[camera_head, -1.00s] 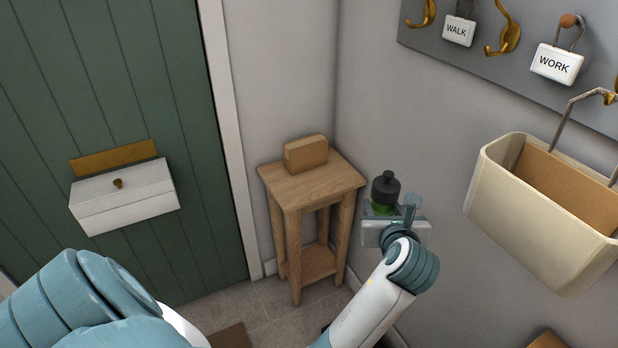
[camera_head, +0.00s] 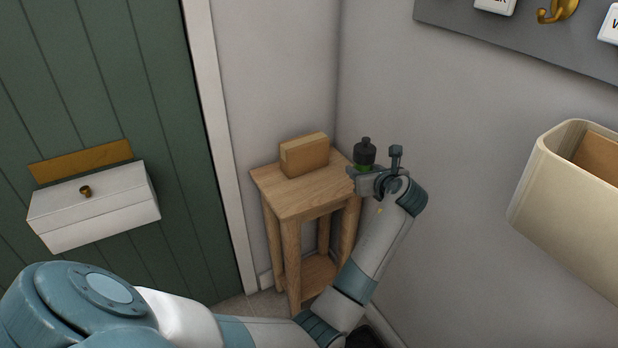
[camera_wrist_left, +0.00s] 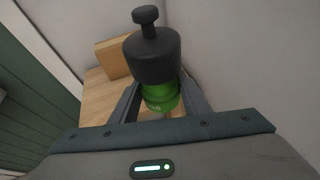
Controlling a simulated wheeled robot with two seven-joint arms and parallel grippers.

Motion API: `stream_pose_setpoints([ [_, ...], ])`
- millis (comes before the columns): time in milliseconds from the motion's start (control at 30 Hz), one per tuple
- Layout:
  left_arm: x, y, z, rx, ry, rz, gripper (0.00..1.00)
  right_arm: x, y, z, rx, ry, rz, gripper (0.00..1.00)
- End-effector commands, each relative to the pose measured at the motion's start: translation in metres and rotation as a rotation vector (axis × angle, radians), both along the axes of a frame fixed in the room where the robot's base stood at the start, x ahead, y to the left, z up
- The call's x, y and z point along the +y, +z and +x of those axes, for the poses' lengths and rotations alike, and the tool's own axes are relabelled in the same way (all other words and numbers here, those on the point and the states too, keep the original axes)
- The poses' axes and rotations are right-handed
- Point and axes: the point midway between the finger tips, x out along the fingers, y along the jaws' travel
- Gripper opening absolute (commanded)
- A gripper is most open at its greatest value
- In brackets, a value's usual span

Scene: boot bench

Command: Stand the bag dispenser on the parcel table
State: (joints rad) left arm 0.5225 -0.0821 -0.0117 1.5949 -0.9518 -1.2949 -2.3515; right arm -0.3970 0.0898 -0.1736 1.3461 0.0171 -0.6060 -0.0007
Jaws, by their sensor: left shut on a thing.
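The bag dispenser (camera_head: 364,153) has a black top with a knob and a green lower part. My left gripper (camera_head: 362,170) is shut on it and holds it upright at the right edge of the parcel table (camera_head: 290,196) in the head view. In the left wrist view the dispenser (camera_wrist_left: 153,62) stands between the two fingers (camera_wrist_left: 161,100), its green part gripped. The tabletop (camera_wrist_left: 98,98) shows behind and below it. Whether its base touches the table is hidden. My right gripper is not in view.
A cardboard parcel (camera_head: 305,156) lies at the back of the tabletop; bare wood is in front of it. A green door (camera_head: 110,90) with a white box (camera_head: 95,208) is at left. A cream bin (camera_head: 570,195) hangs at right, below a hook board.

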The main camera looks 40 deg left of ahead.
Motion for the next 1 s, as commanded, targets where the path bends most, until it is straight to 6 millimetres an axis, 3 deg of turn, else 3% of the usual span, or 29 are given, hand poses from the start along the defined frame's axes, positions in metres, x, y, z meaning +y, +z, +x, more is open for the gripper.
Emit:
stream_pose_setpoints([
  [267,0.001,0.001,0.000,-0.001,0.000,0.002,0.16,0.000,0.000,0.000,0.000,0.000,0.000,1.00],
  [433,0.012,-0.006,0.004,0.001,0.000,0.003,0.16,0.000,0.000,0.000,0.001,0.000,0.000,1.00],
  [1000,0.099,-0.063,0.039,0.000,-0.001,0.003,0.16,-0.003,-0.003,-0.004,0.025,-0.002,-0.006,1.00],
])
